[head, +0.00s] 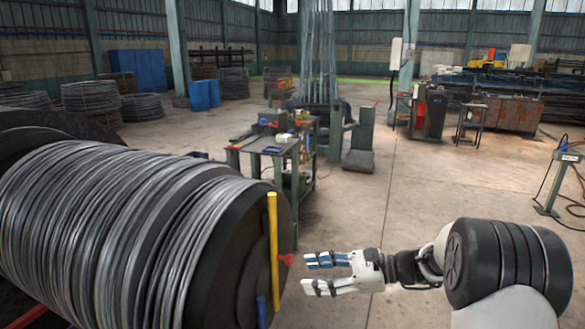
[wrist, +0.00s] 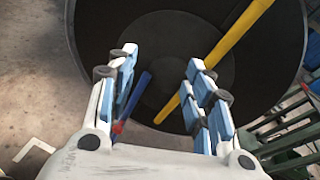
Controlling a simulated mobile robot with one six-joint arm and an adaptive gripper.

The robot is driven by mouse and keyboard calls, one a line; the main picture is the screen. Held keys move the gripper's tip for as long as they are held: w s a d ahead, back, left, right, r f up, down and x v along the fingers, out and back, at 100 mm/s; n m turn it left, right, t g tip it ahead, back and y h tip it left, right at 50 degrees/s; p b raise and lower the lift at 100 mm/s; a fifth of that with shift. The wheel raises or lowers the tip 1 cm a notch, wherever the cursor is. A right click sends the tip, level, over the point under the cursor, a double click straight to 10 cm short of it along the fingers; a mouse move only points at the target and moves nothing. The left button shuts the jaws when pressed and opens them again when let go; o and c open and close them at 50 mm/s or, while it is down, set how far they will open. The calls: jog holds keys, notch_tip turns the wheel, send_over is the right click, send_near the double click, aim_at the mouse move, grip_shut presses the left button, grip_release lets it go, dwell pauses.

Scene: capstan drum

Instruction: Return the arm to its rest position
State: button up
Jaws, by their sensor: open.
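My gripper (head: 318,273) is open and empty at the lower middle of the head view, just right of the capstan drum's end face. The drum (head: 225,270) is wound with thick grey wire and fills the left side. A yellow bar (head: 273,245) stands upright against its dark end face, with a red knob (head: 286,260) beside it and a blue handle (head: 262,312) below. In the wrist view, my open fingers (wrist: 158,90) point at the dark drum face (wrist: 110,25). The yellow bar (wrist: 215,62) and blue handle (wrist: 134,95) show between and behind the fingers, seemingly apart from them.
A green workbench (head: 270,150) with tools stands beyond the drum. Coils of wire (head: 90,97) and blue barrels (head: 199,96) are at the back left. A green stand (head: 555,180) is at the right. The concrete floor (head: 430,190) around the middle is clear.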

jog(key=s+a+r+n+g+h, duration=0.1)
jog(key=s+r+n+h, duration=0.25)
jog(key=s, duration=0.55)
jog(key=s+a+r+n+g+h, duration=0.1)
jog(key=s+r+n+g+h, duration=0.15)
jog(key=s+n, duration=0.45)
jog(key=s+d+n+t+h, duration=0.2)
jog(key=s+d+n+h, duration=0.1)
jog(key=s, duration=0.5)
jog(key=s+d+n+t+h, duration=0.3)
jog(key=s+d+n+h, duration=0.1)
jog(key=s, duration=0.5)
jog(key=shift+d+f+h, duration=0.35)
jog(key=shift+d+h, duration=0.55)
jog(key=shift+d, duration=0.35)
